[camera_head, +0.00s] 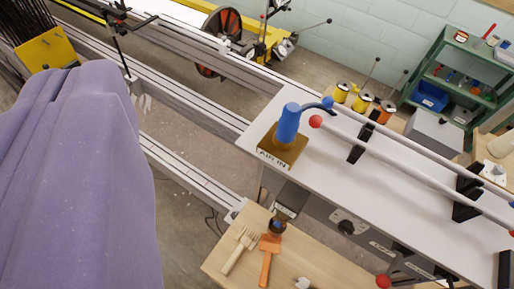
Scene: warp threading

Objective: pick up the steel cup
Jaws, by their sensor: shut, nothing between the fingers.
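A small, dark, round, shiny thing (278,226) stands at the back of the wooden table, at the head of an orange tool; it may be the steel cup, but it is too small to be sure. A grey and brown piece (289,198) shows just behind it, under the edge of the white bench. I cannot make out any other steel cup. My gripper does not show in this view.
The wooden table (335,272) also holds a wooden fork-like tool (239,251) and an orange tool (266,260). The white bench (330,165) carries a blue bottle-shaped thing (289,124) and long rails. A large purple mass (75,180) fills the left.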

